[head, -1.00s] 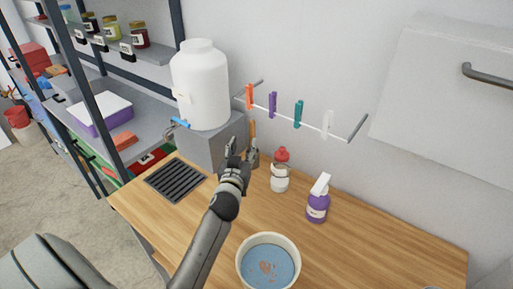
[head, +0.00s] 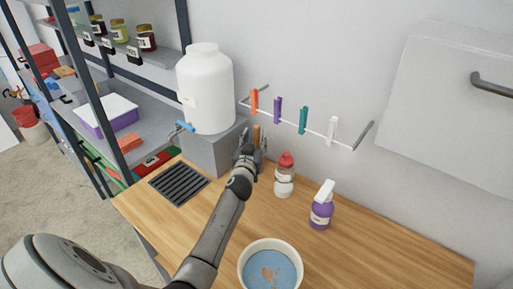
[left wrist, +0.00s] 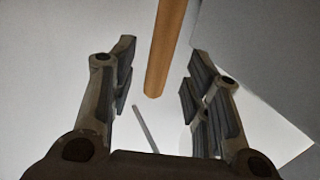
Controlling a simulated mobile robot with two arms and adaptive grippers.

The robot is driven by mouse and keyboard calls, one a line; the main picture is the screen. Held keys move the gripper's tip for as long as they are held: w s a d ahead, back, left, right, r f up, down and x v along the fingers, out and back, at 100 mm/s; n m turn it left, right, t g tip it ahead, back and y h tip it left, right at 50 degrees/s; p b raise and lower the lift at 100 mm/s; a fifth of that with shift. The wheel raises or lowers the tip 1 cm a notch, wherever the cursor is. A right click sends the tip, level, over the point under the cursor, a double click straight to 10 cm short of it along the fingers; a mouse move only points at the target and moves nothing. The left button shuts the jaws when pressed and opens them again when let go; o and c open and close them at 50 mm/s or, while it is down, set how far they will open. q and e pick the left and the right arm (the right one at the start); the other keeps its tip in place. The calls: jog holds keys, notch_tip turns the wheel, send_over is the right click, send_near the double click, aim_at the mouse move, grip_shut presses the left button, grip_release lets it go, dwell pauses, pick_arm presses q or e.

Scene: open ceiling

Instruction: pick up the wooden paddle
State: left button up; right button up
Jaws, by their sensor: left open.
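The wooden paddle (head: 256,131) stands upright beside the grey block at the back of the counter, and only the upper part of its handle shows in the head view. My left gripper (head: 254,142) is in front of it and hides its lower part. In the left wrist view the paddle's handle (left wrist: 165,50) comes down from the top between the two open fingers of my left gripper (left wrist: 158,85), with visible gaps on both sides. My right gripper is not in view.
A white jug (head: 205,88) stands on a grey block (head: 210,150) left of my gripper. A red-capped bottle (head: 285,178), a purple spray bottle (head: 321,207) and a bowl (head: 243,268) are on the wooden counter. A rail with clothes pegs (head: 303,121) projects from the wall above.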

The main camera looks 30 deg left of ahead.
pick_arm(q)
jog(key=shift+x, duration=1.4)
jog(key=shift+f, duration=0.1)
jog(key=shift+d, duration=0.1)
grip_shut()
